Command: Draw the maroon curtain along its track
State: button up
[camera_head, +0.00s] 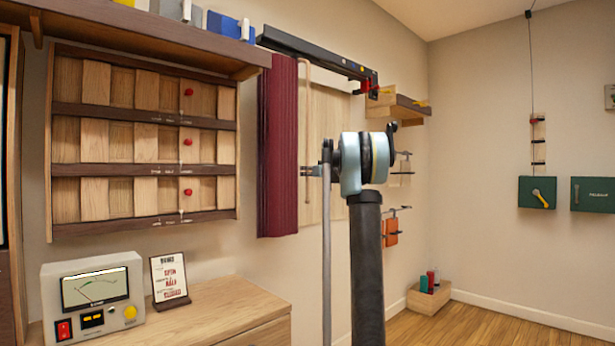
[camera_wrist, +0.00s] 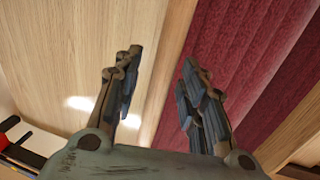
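The maroon curtain (camera_head: 278,150) hangs bunched at the left end of a dark track (camera_head: 315,55) on the wall. It also fills the right side of the wrist view (camera_wrist: 250,60). A thin tan wand (camera_head: 307,120) hangs beside the curtain's right edge. My gripper (camera_head: 308,171) is at the wand's lower part, small and partly hidden by my arm in the head view. In the wrist view my gripper (camera_wrist: 160,75) is open, its fingers apart. A pale tan strip (camera_wrist: 168,65), apparently the wand, runs between or behind them; contact cannot be told.
A pale wooden panel (camera_head: 330,110) lies right of the curtain, under the track. A wall shelf (camera_head: 400,105) is beyond the track's right end. A wooden cabinet (camera_head: 235,310) with a meter box (camera_head: 93,297) stands at lower left.

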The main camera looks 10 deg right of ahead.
jog(key=shift+w+a, duration=0.2)
jog(key=shift+w, duration=0.2)
grip_shut()
